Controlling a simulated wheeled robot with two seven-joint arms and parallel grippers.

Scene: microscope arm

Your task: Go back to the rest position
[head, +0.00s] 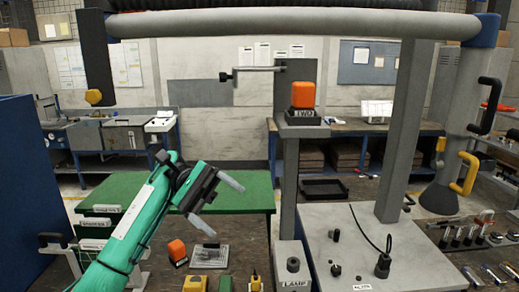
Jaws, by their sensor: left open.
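My left gripper (223,191) is at the end of the teal arm that comes in from the lower left. Its two grey fingers are spread apart, with nothing between them. It is in the air over the green-topped table (250,197), left of the grey post. My right gripper is not in the head view.
A grey post (289,190) carries an orange block (304,94) on a dark base. A grey board (345,222) with a black cable stands at the right. A blue panel (25,185) is at the left. A thick horizontal tube (300,22) crosses the top.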

